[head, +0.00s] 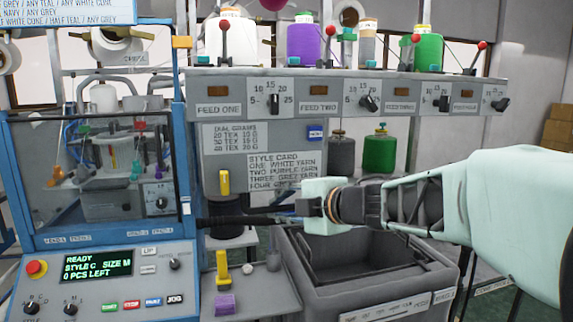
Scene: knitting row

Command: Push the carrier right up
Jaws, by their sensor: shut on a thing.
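My gripper (284,212) reaches in from the right, in front of the feed panel and above the grey bin. It is shut on a thin dark rod (235,221), which points left to the right edge of the blue machine (185,180). Whether the rod touches the machine is unclear. Small coloured parts, orange, red and teal (136,166), show behind the machine's clear window; I cannot tell which thing is the carrier.
The open grey bin (372,306) is below my arm. A purple block (225,304) lies on the low shelf (262,287). The feed rail (335,88) with knobs and yarn cones runs above. The control panel (95,280) reads READY and 0 PCS LEFT.

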